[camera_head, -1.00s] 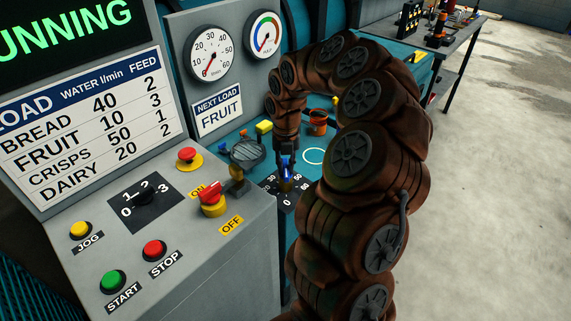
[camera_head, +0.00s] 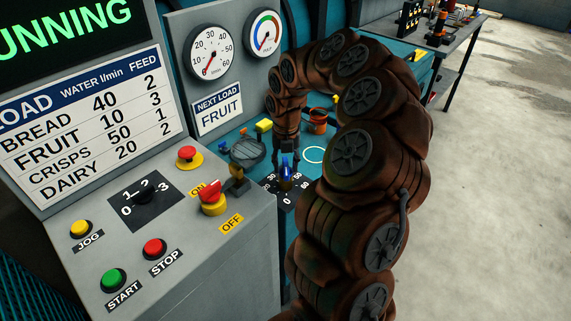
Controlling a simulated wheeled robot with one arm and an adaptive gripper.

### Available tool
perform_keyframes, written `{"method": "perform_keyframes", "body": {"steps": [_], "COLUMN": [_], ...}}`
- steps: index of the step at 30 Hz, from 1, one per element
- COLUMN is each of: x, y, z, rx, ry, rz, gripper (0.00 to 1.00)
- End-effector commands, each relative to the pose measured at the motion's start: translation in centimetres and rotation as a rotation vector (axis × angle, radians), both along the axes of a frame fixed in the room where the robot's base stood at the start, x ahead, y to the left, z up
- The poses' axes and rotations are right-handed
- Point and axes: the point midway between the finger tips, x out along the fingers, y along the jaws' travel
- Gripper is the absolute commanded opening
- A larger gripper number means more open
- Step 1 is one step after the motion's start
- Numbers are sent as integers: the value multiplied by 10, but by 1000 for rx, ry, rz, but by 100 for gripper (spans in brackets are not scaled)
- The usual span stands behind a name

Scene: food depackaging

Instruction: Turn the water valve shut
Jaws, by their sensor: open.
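The water valve (camera_head: 286,172) has a blue handle and stands on a black dial plate (camera_head: 287,198) with white numbers, beside the grey control panel. The handle stands roughly upright in the picture, with the plate's 0 below it. My gripper (camera_head: 286,150) points down just above the handle. Its jaws are open, small and dark here, and I cannot tell whether they touch the handle. The l/min gauge (camera_head: 210,54) has its red needle at the lower left, near the low end. A sign reads NEXT LOAD FRUIT (camera_head: 219,108).
The grey panel (camera_head: 185,240) carries a red ON/OFF switch (camera_head: 212,196), a rotary selector (camera_head: 143,198), a red mushroom button (camera_head: 188,156) and START, STOP and JOG buttons. An orange-brown container (camera_head: 318,121) and a white ring (camera_head: 314,155) are on the teal surface.

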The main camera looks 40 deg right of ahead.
Motion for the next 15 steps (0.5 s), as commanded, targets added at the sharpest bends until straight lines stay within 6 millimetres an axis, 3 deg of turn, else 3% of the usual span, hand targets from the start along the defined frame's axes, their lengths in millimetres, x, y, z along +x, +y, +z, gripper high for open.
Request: {"method": "perform_keyframes", "body": {"steps": [5, 15], "x": [1, 1], "y": [0, 0], "z": [18, 82], "rx": [-2, -2], "ry": [-5, -5], "rz": [-1, 0], "gripper": [43, 43]}}
